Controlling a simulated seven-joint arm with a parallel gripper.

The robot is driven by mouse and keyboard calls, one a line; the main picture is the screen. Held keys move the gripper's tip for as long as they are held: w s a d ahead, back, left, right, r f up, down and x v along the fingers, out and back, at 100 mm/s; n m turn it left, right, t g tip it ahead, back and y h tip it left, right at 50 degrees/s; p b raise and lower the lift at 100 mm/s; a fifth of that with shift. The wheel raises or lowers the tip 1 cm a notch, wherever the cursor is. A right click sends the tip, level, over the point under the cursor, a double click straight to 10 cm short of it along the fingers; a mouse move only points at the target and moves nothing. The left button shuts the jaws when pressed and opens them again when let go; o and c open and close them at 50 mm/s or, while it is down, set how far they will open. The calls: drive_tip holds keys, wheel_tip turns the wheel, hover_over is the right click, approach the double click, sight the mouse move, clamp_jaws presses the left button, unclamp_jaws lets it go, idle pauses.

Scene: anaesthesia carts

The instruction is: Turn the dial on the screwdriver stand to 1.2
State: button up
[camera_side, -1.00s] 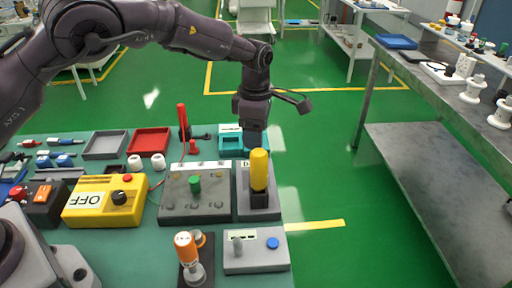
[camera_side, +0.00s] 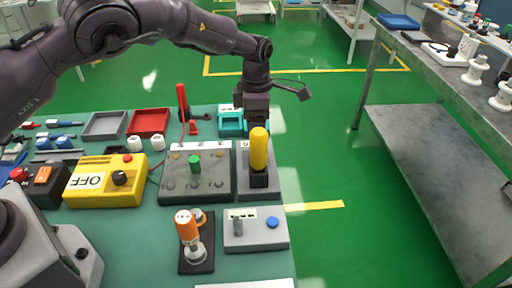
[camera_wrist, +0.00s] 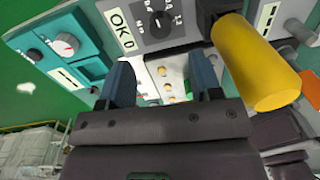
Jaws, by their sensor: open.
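A black base with an orange-handled tool (camera_side: 188,225) stands at the front of the bench in the side view; I cannot be sure it is the screwdriver stand. A dark round dial (camera_wrist: 160,18) with a numbered scale shows at the top of the wrist view, beside an "OK 0" label; its setting is unreadable. My gripper (camera_wrist: 162,78) is open and empty, its two blue-grey fingers apart below the dial in the picture. In the side view my gripper (camera_side: 256,118) is beyond the yellow handle (camera_side: 259,148), beside the teal box (camera_side: 231,122). Its fingertips are partly hidden there.
A grey box with a green knob (camera_side: 194,164) stands left of the yellow handle. A yellow OFF box (camera_side: 105,180), a red tray (camera_side: 149,122) and a red upright handle (camera_side: 181,98) are further left. A light grey box with a blue button (camera_side: 272,222) is in front.

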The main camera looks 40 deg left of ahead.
wheel_tip(320, 180, down, 9)
drive_tip(key=shift+s+d+r, duration=0.15)
drive_tip(key=shift+r, duration=0.05)
drive_tip(key=c, duration=0.9)
